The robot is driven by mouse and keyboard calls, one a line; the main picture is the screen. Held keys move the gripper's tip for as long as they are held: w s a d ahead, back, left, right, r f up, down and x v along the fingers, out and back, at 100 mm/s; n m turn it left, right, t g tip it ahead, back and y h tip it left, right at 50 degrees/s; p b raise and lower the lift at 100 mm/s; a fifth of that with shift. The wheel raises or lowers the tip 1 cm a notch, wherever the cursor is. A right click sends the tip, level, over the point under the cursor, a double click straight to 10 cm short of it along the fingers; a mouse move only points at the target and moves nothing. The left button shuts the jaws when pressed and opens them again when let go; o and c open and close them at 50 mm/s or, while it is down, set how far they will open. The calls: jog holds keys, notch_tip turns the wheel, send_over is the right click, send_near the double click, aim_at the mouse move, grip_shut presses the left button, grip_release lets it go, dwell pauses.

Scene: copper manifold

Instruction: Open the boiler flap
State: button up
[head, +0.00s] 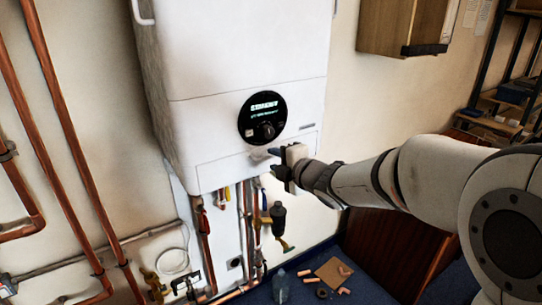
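The white boiler (245,50) hangs on the wall in the upper middle of the head view. A round black control panel (263,117) with a lit display and a knob sits low on its front. The flap (222,172) is the lower front panel below a thin seam, and it looks closed. My gripper (272,155) is at the flap's upper edge, just below the control panel, reaching in from the right. Its fingertips are small and partly merge with the white front, so I cannot tell whether they are open or touch the flap.
Copper pipes (60,110) run down the left wall. Pipes and valves (205,220) hang below the boiler. A wooden cabinet (395,25) is at the upper right. A bottle (281,287) and a cardboard piece (333,272) with copper fittings lie on the blue floor.

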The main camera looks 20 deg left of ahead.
aim_at(267, 163)
jog(key=shift+x, duration=1.15)
jog(key=shift+c, duration=0.4)
grip_shut()
jog(key=shift+a, duration=0.35)
jog(key=shift+d, duration=0.3)
jog(key=shift+f+b, duration=0.2)
jog(key=shift+b, duration=0.2)
